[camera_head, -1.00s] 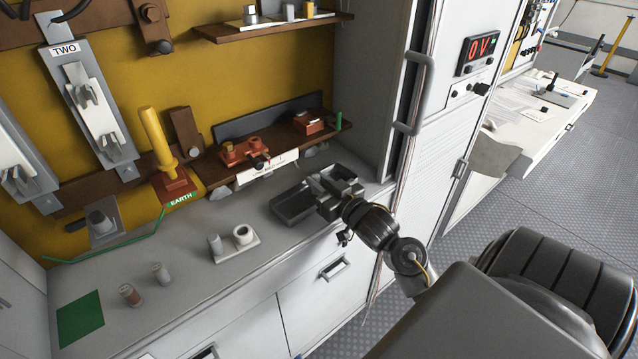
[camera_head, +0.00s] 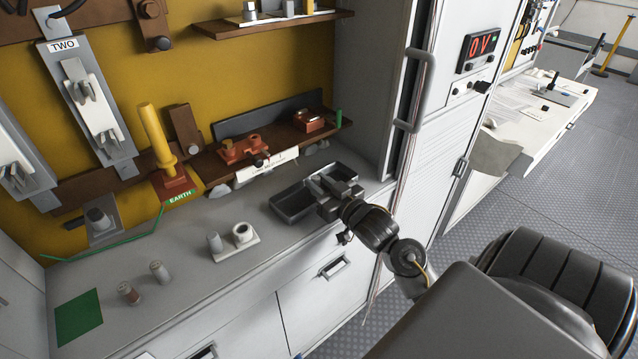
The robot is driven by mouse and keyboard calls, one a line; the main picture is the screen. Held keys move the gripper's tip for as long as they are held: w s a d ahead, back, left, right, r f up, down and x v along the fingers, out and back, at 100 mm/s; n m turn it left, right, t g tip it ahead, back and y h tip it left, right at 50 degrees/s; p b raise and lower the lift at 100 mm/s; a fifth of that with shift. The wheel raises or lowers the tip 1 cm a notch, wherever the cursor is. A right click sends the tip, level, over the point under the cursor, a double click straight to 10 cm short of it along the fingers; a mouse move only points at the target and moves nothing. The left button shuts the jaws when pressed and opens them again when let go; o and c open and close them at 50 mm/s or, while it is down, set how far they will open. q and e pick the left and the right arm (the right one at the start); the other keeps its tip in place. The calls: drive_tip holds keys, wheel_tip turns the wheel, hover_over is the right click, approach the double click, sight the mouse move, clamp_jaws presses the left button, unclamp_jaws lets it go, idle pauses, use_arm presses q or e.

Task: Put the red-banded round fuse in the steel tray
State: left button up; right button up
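The red-banded round fuse (camera_head: 129,293) stands upright on the grey bench top at the left, near the front edge. The steel tray (camera_head: 292,207) is a dark grey rectangular tray on the right part of the bench. My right gripper (camera_head: 328,187) is at the tray's right side, its fingers over the tray's right part. The gripper hides that part of the tray. Whether its fingers are apart, or hold anything, cannot be made out. My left gripper does not show.
A plain grey fuse (camera_head: 160,271) stands just behind the red-banded one. A white base (camera_head: 236,249) with two round fittings lies mid-bench. A green square (camera_head: 79,318) marks the left front. A yellow-handled earth switch (camera_head: 157,140) stands at the back. The bench between is clear.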

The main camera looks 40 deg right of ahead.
drive_tip(key=o, duration=0.4)
drive_tip(key=shift+c, duration=0.2)
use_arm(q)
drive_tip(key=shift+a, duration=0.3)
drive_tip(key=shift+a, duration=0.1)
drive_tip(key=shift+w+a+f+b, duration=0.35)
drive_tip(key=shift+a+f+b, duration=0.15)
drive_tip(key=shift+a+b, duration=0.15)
use_arm(e)
drive_tip(key=s, duration=1.1)
drive_tip(key=shift+a, duration=0.15)
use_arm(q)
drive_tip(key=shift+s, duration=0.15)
use_arm(e)
drive_tip(key=shift+w, duration=0.15)
